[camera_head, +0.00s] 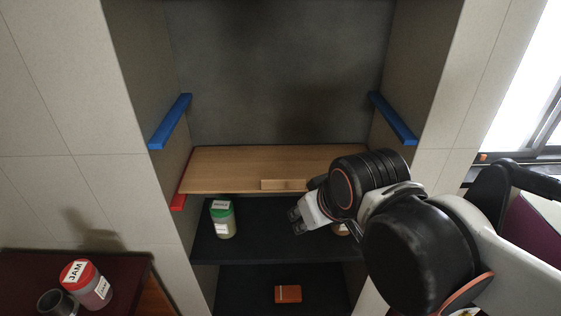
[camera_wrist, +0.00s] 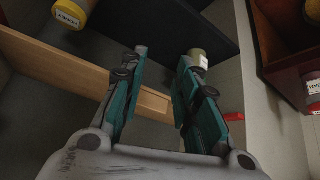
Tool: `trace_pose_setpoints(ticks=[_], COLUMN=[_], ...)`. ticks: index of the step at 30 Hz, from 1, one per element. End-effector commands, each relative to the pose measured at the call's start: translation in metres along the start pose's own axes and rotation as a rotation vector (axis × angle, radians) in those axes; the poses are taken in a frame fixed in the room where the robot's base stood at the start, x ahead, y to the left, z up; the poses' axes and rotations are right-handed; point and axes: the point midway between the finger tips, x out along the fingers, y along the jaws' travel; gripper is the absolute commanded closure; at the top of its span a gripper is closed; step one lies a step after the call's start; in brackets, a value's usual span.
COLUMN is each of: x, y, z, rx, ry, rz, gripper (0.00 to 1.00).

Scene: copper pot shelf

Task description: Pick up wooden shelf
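The wooden shelf (camera_head: 225,172) lies level across the alcove, with a small wooden block (camera_head: 283,184) on its front edge. The shelf also shows in the wrist view (camera_wrist: 55,65), where its block (camera_wrist: 155,103) appears between my fingers. My gripper (camera_head: 293,218) is in front of the alcove, just below the block in the head view. In the wrist view my gripper (camera_wrist: 163,58) has its fingers spread, with nothing held. My arm hides the shelf's right end.
Blue rails (camera_head: 171,121) (camera_head: 392,118) sit on both side walls above the shelf; a red rail (camera_head: 180,186) is at its left end. A green-lidded jar (camera_head: 222,219) stands on the dark shelf (camera_head: 270,246) below.

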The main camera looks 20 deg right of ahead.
Motion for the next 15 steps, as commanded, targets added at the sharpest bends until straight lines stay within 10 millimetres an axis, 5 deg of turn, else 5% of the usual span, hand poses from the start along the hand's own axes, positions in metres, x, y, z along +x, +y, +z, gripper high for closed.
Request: trace_pose_setpoints(ticks=[15], x=[-0.031], y=[0.01], z=[-0.074], rx=[-0.334], ry=[-0.153], rz=[-0.068], gripper=[0.71])
